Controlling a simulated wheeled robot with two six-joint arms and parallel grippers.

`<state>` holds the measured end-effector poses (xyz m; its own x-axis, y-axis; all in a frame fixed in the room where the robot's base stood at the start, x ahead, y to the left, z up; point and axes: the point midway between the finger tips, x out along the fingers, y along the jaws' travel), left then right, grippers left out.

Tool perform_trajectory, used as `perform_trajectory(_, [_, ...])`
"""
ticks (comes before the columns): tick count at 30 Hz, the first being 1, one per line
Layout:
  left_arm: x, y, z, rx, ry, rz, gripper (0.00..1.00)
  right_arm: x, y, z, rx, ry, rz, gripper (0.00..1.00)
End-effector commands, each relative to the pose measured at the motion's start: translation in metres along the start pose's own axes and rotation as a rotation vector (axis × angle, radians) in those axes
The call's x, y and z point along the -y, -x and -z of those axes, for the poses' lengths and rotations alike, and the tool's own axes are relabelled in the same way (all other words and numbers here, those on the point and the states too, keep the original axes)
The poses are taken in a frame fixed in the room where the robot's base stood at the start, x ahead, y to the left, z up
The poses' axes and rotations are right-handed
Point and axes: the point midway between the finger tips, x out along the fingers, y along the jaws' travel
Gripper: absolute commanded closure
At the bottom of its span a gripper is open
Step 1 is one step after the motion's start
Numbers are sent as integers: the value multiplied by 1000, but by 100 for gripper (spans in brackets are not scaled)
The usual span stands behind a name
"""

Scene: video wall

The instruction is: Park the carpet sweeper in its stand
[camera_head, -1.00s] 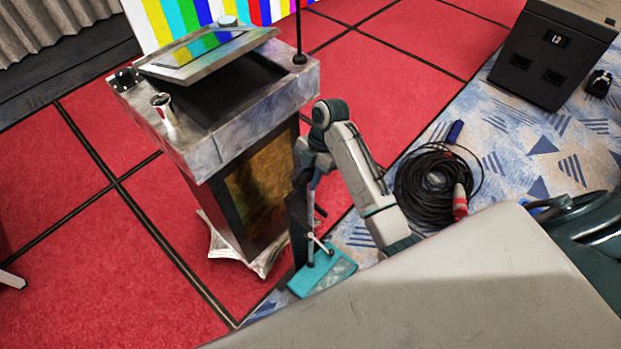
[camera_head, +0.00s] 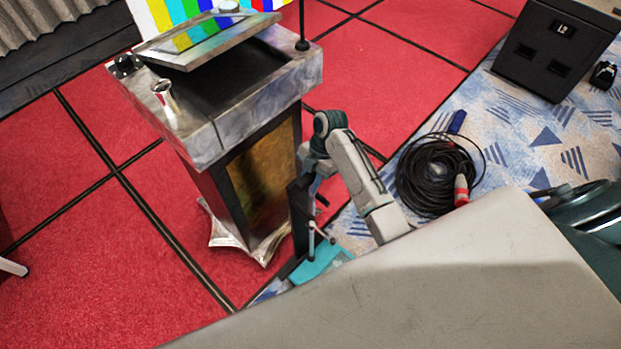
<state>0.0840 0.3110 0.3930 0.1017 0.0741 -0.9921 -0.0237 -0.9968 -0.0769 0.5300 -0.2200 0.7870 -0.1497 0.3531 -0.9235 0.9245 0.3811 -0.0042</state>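The carpet sweeper has a flat teal head (camera_head: 322,262) low on the floor, right of the lectern, with a thin handle rising from it; its near part is hidden by a pale surface in the foreground. A narrow black upright (camera_head: 299,218), possibly the stand, is close beside the handle; whether they touch is unclear. My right gripper (camera_head: 311,172) points down at the upper handle, near the lectern's right side. Its fingers are small and partly hidden, so their grip is unclear. My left gripper is out of view.
A coiled black cable (camera_head: 428,180) lies right of my forearm. A black box (camera_head: 553,48) is at the upper right. Red carpet is open at left.

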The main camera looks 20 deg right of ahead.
Motion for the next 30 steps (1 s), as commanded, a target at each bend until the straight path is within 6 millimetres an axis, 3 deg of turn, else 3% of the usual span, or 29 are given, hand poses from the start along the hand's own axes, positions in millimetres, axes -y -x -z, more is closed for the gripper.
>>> perform_trajectory(1, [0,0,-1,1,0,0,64,0,0,0,0,0,1,63])
perform_trajectory(3, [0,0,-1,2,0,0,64,0,0,0,0,0,1,53])
perform_trajectory(14, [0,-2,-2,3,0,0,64,0,5,0,1,0,0,53])
perform_trajectory(21, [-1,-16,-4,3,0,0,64,-1,46,-2,4,1,-3,53])
perform_trajectory(25, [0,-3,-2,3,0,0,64,0,83,1,3,-1,-1,53])
perform_trajectory(30, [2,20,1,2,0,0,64,0,108,2,0,-1,1,53])
